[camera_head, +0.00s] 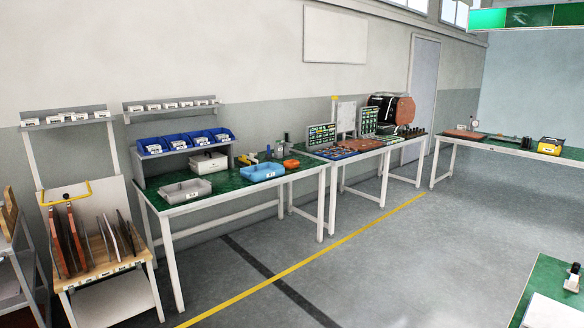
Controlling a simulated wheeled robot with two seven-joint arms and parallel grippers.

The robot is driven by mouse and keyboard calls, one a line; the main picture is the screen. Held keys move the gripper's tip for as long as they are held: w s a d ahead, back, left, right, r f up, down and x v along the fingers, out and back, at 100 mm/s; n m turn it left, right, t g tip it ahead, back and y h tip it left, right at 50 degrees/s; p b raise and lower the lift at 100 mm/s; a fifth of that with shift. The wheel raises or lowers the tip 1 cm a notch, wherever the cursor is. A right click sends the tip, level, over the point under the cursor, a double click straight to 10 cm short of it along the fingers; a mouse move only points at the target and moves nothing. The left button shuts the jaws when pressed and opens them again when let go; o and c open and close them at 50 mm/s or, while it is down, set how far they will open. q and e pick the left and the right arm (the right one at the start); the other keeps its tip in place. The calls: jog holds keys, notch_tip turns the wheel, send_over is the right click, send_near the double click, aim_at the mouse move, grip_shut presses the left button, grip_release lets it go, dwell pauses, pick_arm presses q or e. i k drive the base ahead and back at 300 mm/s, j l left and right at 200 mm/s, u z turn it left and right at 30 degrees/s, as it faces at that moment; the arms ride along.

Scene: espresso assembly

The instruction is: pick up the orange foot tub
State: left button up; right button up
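A small orange round tub (291,164), which looks like the orange foot tub, sits on the left green-topped workbench (225,186), near its right end. It is far off and small, so its contents cannot be made out. Neither of my grippers is in view.
A green table corner (545,285) is at bottom right. The floor (340,255) between is clear.

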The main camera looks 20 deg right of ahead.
aim_at(292, 165)
jog(key=i+l+z, duration=0.85)
jog(key=i, duration=0.55)
jog(key=i+z, duration=0.35)
jog(key=i, duration=0.6)
jog(key=i+u, duration=0.1)
jog(key=i, duration=0.95)
jog(key=i+l+u, duration=0.1)
jog(key=i, duration=0.95)
jog(key=l, duration=0.1)
